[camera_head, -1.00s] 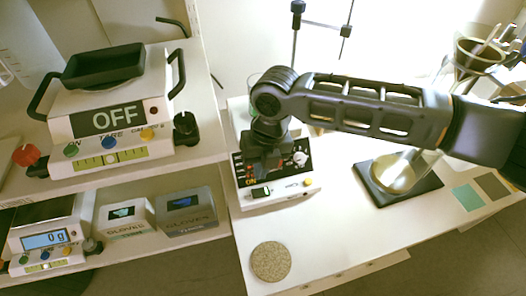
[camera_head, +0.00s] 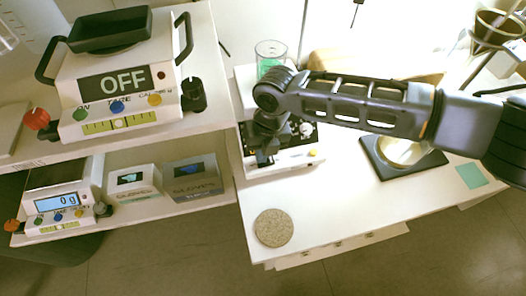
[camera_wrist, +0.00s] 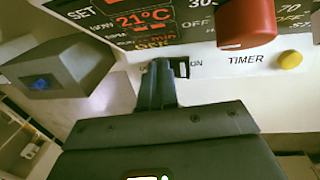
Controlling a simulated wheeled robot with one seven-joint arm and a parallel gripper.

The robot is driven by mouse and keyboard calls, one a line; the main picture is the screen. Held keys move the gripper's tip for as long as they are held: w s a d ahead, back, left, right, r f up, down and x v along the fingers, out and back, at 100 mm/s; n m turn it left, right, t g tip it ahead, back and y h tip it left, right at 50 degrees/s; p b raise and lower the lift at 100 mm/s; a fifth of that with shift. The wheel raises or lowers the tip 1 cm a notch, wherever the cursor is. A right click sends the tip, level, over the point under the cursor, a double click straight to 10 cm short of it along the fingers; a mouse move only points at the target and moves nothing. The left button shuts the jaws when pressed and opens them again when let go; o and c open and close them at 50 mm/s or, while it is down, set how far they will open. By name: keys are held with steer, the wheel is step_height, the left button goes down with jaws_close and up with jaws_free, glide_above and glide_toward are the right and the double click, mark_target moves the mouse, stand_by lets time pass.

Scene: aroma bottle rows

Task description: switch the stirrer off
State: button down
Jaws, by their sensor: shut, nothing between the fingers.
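The stirrer (camera_head: 283,160) is a white box on the bench with a black front panel, and a beaker of green liquid (camera_head: 270,62) stands on it. In the wrist view its panel (camera_wrist: 135,22) shows a lit 21°C reading and a red knob (camera_wrist: 247,22). The small rocker switch (camera_wrist: 181,68) sits below, with ON printed to its right; the label on its left is partly hidden by my fingers. My gripper (camera_wrist: 158,75) is shut and empty, its fingertips at the switch's left side. I cannot tell whether they touch it. The head view hides the switch behind my gripper (camera_head: 264,160).
A yellow button (camera_wrist: 290,60) is right of the TIMER label. A shelf at left holds a balance reading OFF (camera_head: 118,90), a lower balance (camera_head: 60,203) and glove boxes (camera_head: 190,180). A round cork mat (camera_head: 273,228) lies in front. A black-based stand (camera_head: 385,165) is at right.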

steer(key=shift+f, duration=0.1)
steer(key=shift+d, duration=0.1)
steer(key=shift+f, duration=0.1)
steer(key=shift+w+d, duration=0.15)
steer(key=shift+d, duration=0.6)
